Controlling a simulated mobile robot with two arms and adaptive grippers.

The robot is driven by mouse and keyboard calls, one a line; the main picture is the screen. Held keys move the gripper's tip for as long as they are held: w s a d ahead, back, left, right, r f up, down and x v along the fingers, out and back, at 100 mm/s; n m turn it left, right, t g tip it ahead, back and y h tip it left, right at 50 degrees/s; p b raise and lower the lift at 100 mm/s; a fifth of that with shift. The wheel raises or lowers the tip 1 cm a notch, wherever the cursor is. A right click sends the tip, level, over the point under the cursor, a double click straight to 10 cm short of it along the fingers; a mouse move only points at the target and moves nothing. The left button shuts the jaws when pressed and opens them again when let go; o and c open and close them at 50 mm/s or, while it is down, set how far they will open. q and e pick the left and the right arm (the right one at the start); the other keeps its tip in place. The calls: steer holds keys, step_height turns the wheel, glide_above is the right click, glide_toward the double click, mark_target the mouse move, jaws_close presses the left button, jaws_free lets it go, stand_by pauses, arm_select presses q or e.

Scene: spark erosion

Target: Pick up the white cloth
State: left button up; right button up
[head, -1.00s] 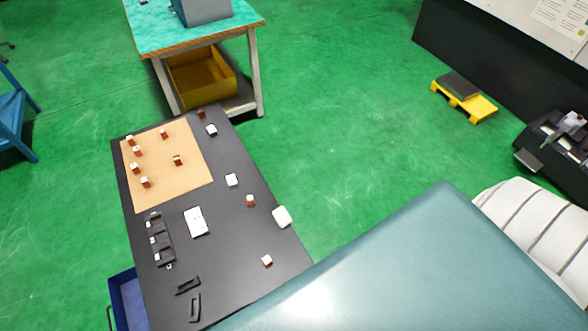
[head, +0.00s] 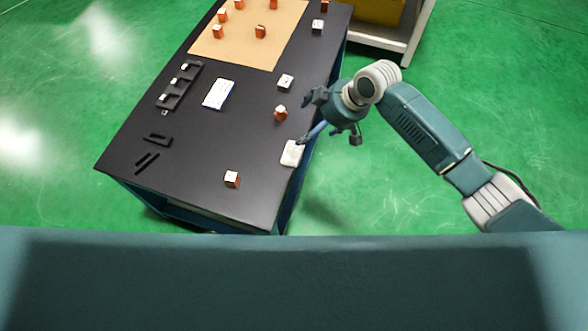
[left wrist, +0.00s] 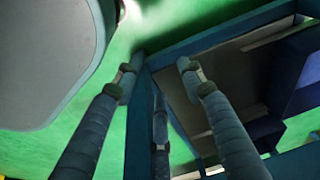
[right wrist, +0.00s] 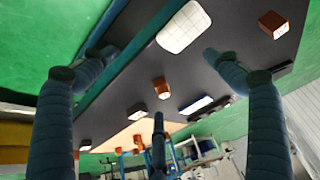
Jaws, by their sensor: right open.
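The white cloth (head: 292,153) is a small pale folded square at the right edge of the black table. In the right wrist view the cloth (right wrist: 184,27) lies flat near the table edge, beyond the fingertips. My right gripper (head: 325,122) is open and empty, just beside and above the cloth, with one finger in front of its upper edge. I cannot tell if that finger touches it. My left gripper (left wrist: 160,75) shows only in its own wrist view, with fingers apart and nothing between them, beside the table's blue frame.
The black table (head: 200,140) carries several orange-brown blocks, one (head: 281,113) near the cloth and another (head: 232,179) towards the front. A white card (head: 218,94), a black rack (head: 180,86) and a tan mat (head: 250,40) lie further left and back. Green floor is free on the right.

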steer(key=s+a+r+n+g+b, duration=0.1)
steer(key=s+a+r+n+b, duration=0.1)
steer(key=s+n+b, duration=0.15)
steer(key=b, duration=0.1)
glide_above(294, 152)
steer(key=d, duration=0.2)
steer(key=shift+g+h, duration=0.3)
steer(key=f, duration=0.4)
steer(key=shift+s+f, duration=0.2)
steer(key=shift+s, duration=0.05)
steer(key=b+x, duration=0.2)
steer(key=x, duration=0.3)
steer(key=shift+d+f, duration=0.15)
steer(key=shift+f, duration=0.25)
arm_select(q)
steer(key=w+r, duration=0.3)
steer(key=r, duration=0.6)
steer(key=shift+r+t, duration=0.35)
steer(key=shift+t, duration=0.05)
steer(key=shift+w, duration=0.1)
arm_select(e)
steer(key=shift+c, duration=0.5)
steer(key=c, duration=1.2)
